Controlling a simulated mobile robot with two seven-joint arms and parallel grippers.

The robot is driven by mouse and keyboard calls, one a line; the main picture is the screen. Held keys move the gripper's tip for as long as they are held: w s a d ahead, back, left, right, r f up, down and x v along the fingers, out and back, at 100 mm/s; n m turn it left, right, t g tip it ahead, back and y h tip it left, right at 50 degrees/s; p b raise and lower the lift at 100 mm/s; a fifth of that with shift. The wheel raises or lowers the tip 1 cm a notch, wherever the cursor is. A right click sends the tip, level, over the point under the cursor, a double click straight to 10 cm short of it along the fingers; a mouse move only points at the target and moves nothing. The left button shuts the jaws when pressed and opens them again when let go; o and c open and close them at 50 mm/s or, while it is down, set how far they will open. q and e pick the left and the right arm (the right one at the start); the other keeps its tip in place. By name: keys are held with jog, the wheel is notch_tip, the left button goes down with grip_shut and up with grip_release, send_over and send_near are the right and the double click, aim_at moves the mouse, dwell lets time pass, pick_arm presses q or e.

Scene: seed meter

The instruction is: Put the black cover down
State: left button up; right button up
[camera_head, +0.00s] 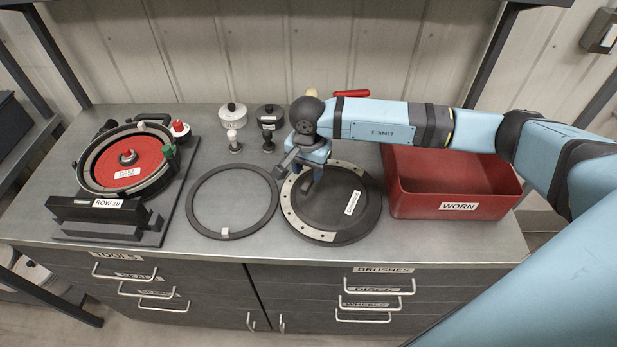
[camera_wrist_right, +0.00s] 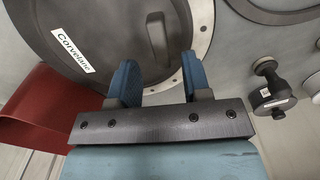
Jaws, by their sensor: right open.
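The round black cover (camera_head: 340,205) lies flat on the grey workbench, right of the middle. It has a pale rim strip with small holes on its left side and a white label. In the right wrist view the cover (camera_wrist_right: 110,35) shows its raised handle (camera_wrist_right: 157,38) and the label "Corvelane". My right gripper (camera_head: 303,174) is over the cover's back left part in the head view. Its two blue fingers (camera_wrist_right: 160,78) are apart with nothing between them, and the handle lies beyond them in the wrist view. My left gripper is not in view.
A thin dark ring (camera_head: 233,234) lies left of the cover. A seed meter with a red disc (camera_head: 130,172) stands further left. A red bin (camera_head: 458,205) marked "WORN" is close on the right. Knobs and small pots (camera_head: 232,114) stand behind.

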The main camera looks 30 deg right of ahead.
notch_tip(320, 180, up, 9)
jog(key=b, duration=0.1)
jog(key=shift+f, duration=0.2)
dwell(0.4)
jog(key=shift+f, duration=0.1)
